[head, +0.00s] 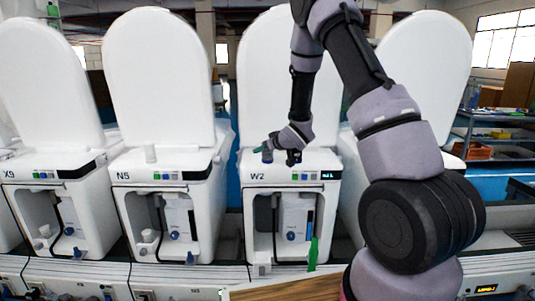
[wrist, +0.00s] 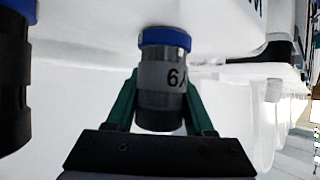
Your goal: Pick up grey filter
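The grey filter (wrist: 160,85) is a dark grey cylinder with a pale label band reading "6/" and a blue ring at one end. In the head view the filter (head: 267,156) stands on top of the white unit marked W2 (head: 257,177). My gripper (wrist: 163,92) has its green fingers on either side of the filter, with the filter between them. The finger tips are partly hidden by the filter, so I cannot tell whether they press on it. In the head view my gripper (head: 270,148) is low over the unit's top, coming from above.
A dark cylinder (wrist: 14,80) is close at the left of the wrist view. Similar white units, N5 (head: 122,177) and X9 (head: 10,174), stand to the left with raised white lids. A green strip (head: 313,253) stands at W2's front. A shelf with an orange bin (head: 474,151) is at right.

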